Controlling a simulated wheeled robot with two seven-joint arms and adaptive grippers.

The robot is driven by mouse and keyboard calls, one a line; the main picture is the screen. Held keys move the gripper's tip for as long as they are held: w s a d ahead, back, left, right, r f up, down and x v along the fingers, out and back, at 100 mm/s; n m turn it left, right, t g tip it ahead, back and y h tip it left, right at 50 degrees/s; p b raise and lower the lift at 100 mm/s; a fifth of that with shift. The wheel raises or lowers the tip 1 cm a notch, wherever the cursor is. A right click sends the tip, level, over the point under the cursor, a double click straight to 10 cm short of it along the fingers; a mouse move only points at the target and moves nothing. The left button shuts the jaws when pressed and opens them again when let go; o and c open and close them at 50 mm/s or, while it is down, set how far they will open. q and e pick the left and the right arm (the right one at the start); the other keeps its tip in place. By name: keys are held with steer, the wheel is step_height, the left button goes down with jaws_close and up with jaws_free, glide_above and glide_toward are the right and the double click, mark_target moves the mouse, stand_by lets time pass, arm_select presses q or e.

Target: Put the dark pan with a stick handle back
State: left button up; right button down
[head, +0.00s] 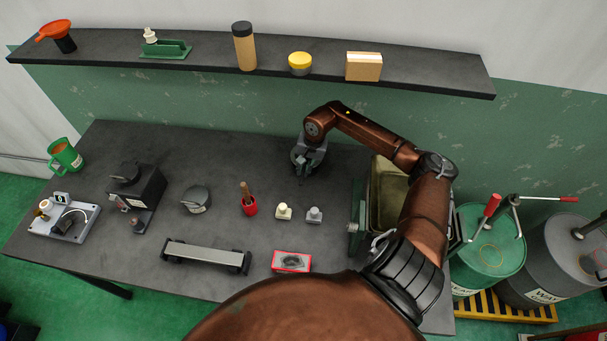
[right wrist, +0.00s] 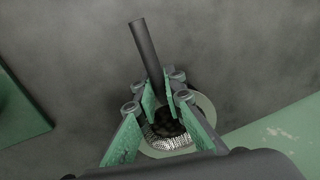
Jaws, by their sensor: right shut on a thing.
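In the right wrist view, the dark stick handle of the pan (right wrist: 147,48) rises above my right gripper (right wrist: 162,98). The gripper's green-padded fingers are closed around the thing. A dark, grainy part shows between and below the fingers, over a pale round disc; the fingers hide much of it. In the head view, my right gripper (head: 303,167) is at the back of the dark table, right of its middle. The held pan is mostly hidden there, and I cannot tell whether it touches the table. My left gripper is not in view.
A shelf (head: 210,62) hangs behind. The back middle is clear.

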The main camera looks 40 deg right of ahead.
step_height(320, 180, down, 2)
steer(key=shift+a+f, duration=0.1)
steer(key=shift+f, duration=0.25)
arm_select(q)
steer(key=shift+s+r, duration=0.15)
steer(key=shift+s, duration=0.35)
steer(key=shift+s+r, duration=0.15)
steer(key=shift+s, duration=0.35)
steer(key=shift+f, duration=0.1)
arm_select(e)
steer(key=c, duration=2)
jaws_free()
steer(key=shift+s, duration=0.1)
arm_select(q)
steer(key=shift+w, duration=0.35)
arm_select(e)
steer(key=shift+d+r, duration=0.2)
steer(key=shift+r, duration=0.3)
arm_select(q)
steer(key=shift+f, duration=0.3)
arm_select(e)
steer(key=r, duration=0.4)
steer(key=s+r, duration=0.1)
steer(key=r, duration=0.1)
steer(key=shift+d+r, duration=0.2)
